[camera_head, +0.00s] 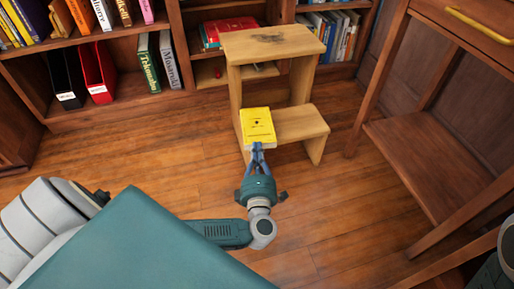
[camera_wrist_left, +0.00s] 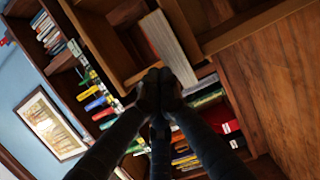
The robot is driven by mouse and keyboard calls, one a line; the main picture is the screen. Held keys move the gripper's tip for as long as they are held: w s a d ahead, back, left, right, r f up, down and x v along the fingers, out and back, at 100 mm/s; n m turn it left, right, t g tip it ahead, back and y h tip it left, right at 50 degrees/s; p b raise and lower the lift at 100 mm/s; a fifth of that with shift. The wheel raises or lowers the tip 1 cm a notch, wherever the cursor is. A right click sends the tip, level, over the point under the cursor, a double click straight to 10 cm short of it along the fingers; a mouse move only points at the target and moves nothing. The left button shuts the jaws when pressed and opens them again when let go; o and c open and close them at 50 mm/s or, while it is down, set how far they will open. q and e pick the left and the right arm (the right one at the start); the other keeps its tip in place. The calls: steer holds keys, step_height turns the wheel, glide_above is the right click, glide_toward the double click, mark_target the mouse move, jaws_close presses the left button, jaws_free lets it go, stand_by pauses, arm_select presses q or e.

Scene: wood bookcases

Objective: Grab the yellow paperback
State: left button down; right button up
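The yellow paperback (camera_head: 258,125) is in the head view, in front of the left part of the wooden step stool (camera_head: 270,43), its yellow cover facing up toward the camera. My left gripper (camera_head: 257,149) is at its near edge with the blue fingers drawn together on it. In the left wrist view the paperback (camera_wrist_left: 168,45) shows nearly edge-on as a pale page block, and the fingertips (camera_wrist_left: 163,84) close on its near end. I cannot tell whether it touches the stool's lower step. My right gripper is not in view.
Bookcases with several books stand behind and left. A red book (camera_head: 230,27) lies on a shelf behind the stool. A wooden desk (camera_head: 430,150) with a lower shelf stands at the right. The wood floor (camera_head: 170,160) left of the stool is clear.

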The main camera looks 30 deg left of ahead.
arm_select(q)
steer(key=c, duration=2.2)
jaws_free()
steer(key=shift+f, duration=0.15)
steer(key=o, duration=0.6)
steer(key=shift+c, duration=0.2)
